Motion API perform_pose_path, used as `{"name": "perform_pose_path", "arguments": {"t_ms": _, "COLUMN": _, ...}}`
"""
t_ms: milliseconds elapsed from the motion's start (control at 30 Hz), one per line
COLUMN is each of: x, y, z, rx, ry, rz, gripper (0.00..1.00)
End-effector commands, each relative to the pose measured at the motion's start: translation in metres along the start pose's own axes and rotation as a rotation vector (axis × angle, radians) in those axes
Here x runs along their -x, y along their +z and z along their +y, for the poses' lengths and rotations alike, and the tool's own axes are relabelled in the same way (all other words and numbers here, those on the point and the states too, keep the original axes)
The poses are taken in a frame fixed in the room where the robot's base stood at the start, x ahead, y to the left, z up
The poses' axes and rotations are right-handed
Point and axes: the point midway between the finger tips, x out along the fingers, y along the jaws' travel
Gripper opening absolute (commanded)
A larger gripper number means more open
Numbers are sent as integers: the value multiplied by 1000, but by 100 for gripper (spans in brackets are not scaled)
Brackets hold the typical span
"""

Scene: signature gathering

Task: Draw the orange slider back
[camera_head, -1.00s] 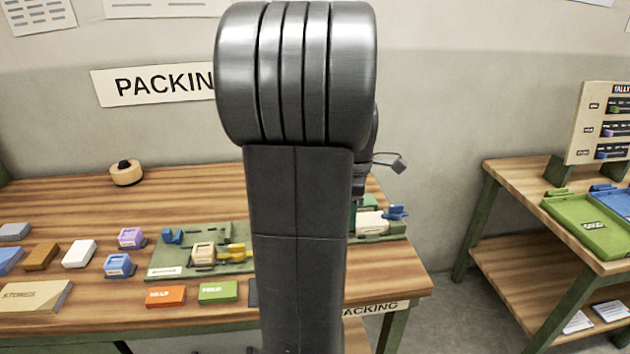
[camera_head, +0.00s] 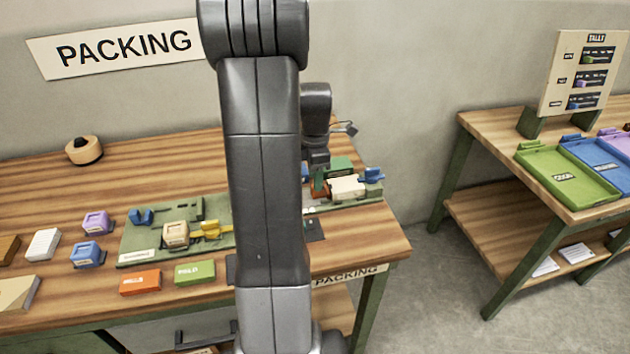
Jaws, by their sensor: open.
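A small orange part (camera_head: 319,187), which looks like the orange slider, shows just right of my arm, on the right end of the packing table. It stands beside a green block and a cream block (camera_head: 347,187). My gripper (camera_head: 318,168) is just above and behind the orange part, pointing down and open. Its fingertips are small and partly hidden, so I cannot tell if they touch the part. My arm hides the middle of the fixture.
A green board (camera_head: 132,257) carries a cream block (camera_head: 176,234) with blue and yellow parts. An orange box (camera_head: 140,282) and a green box (camera_head: 194,272) lie in front. Green and blue trays (camera_head: 570,178) stand on the right table. The back of the packing table is mostly clear.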

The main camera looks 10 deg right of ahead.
Motion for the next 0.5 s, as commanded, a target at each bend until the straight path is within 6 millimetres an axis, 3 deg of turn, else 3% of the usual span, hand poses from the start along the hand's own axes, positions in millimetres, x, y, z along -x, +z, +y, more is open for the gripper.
{"name": "perform_pose_path", "arguments": {"t_ms": 200, "x": -22, "y": 0, "z": 0, "rx": 0, "ry": -1, "rz": 0, "gripper": 42}}
{"name": "perform_pose_path", "arguments": {"t_ms": 500, "x": -26, "y": 0, "z": 0, "rx": 0, "ry": 1, "rz": 0, "gripper": 42}}
